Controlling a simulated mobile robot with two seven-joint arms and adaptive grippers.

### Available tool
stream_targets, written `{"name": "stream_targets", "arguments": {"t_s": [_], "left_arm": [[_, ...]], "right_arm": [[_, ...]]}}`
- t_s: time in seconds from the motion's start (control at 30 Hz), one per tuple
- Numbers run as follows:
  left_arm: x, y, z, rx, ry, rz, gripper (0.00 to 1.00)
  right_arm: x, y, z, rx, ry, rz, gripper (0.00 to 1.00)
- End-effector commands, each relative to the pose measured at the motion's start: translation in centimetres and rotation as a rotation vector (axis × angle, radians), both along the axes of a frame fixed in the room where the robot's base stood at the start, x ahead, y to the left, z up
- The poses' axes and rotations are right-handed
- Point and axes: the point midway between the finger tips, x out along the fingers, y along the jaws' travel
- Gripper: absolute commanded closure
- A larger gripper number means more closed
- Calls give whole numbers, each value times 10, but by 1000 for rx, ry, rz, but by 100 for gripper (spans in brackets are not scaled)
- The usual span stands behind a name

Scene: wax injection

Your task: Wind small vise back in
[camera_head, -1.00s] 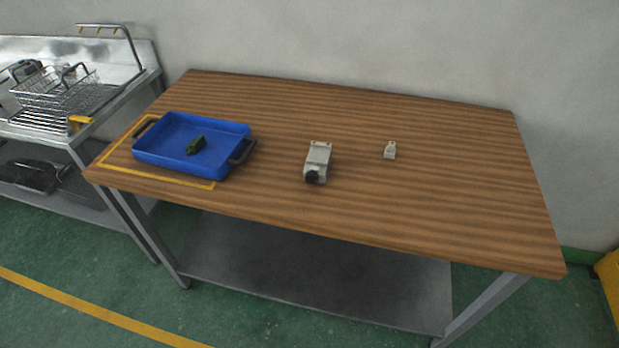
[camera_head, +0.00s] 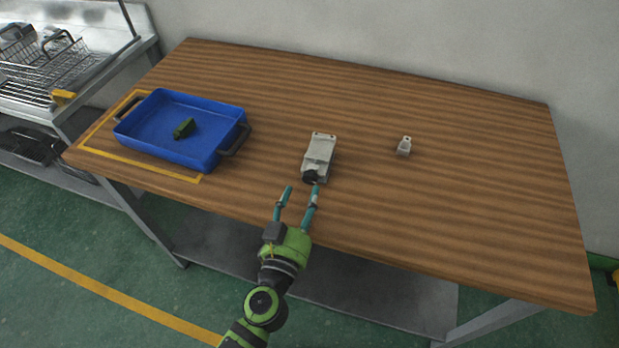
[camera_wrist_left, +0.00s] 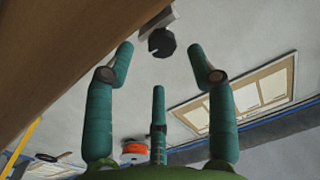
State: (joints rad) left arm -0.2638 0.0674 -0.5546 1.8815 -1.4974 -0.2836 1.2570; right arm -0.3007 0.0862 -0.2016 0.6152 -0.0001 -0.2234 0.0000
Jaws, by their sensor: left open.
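The small vise (camera_head: 320,153) is a pale grey block on the wooden table, with a dark round knob (camera_head: 310,177) at its near end. My left gripper (camera_head: 302,188) is open, at the table's front edge, just in front of the knob. Its right finger appears close to the knob; I cannot tell whether it touches. In the left wrist view the dark knob (camera_wrist_left: 162,42) shows beyond and between the open teal fingers (camera_wrist_left: 159,60), with part of the pale vise (camera_wrist_left: 158,20) behind it. My right gripper is not in view.
A blue tray (camera_head: 135,142) with a dark green part (camera_head: 184,128) in it stands at the left, in a yellow marked outline. A small pale piece (camera_head: 404,146) stands right of the vise. The table's right side (camera_head: 480,190) is clear. A metal sink unit (camera_head: 90,75) is at far left.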

Motion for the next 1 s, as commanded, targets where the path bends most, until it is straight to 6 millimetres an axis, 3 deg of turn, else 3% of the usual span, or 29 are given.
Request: {"name": "stream_targets", "arguments": {"t_s": [0.1, 0.3, 0.63, 0.67, 0.7, 0.8, 1.0], "left_arm": [[19, -5, 3, 1, 1, 1, 44], [39, -10, -1, 3, 2, 1, 44], [43, -11, -3, 3, 4, 2, 44], [43, -11, -3, 3, 5, 2, 52], [42, -11, -3, 3, 5, 2, 68], [42, -11, -3, 3, 5, 2, 100], [42, -11, -3, 4, 5, 2, 100]], "right_arm": [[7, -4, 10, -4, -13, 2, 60], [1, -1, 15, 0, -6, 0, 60], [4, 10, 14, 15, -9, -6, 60], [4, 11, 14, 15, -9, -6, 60], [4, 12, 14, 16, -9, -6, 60], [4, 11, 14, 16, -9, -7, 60], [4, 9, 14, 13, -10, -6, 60]]}}
